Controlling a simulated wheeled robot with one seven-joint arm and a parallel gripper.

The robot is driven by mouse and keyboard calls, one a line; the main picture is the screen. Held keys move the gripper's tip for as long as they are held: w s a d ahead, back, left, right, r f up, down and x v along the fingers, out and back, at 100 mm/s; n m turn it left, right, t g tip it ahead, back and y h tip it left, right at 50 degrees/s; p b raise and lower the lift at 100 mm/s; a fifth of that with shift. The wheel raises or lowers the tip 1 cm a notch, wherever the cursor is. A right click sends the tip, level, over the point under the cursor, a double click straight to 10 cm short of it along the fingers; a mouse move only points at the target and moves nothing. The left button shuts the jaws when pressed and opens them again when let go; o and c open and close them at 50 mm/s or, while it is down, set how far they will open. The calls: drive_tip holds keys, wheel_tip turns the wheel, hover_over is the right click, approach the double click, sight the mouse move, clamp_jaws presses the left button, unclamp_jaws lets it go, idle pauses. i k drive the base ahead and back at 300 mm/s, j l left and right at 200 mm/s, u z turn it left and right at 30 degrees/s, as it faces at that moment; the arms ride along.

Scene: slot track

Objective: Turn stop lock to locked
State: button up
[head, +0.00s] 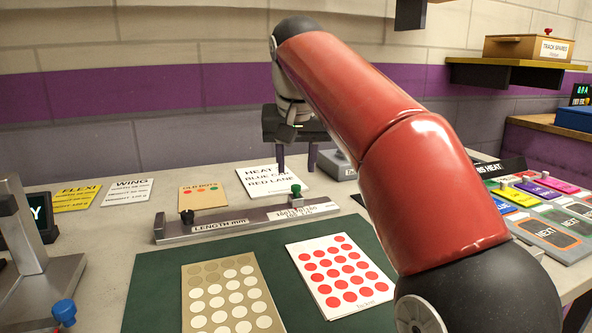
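A grey length gauge (245,219) labelled "LENGTH mm" lies across the table behind the green mat. A green knob (296,190) stands upright near its right end, and a black knob (187,216) stands at its left end. No label I can read says which part is the stop lock, and I cannot read a lock position. My gripper (297,162) hangs behind and above the green knob, apart from it. Its two dark fingers point down and are spread, with nothing seen between them. My red arm covers the area to the right of the gauge.
A green mat (150,290) holds a card of white dots (230,295) and a card of red dots (338,272). A paper sign (275,178) lies behind the gauge. A metal stand (25,235) and blue knob (63,311) are at left. Coloured tiles (540,187) lie at right.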

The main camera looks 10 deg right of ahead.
sight(187, 216)
drive_tip(key=k, duration=1)
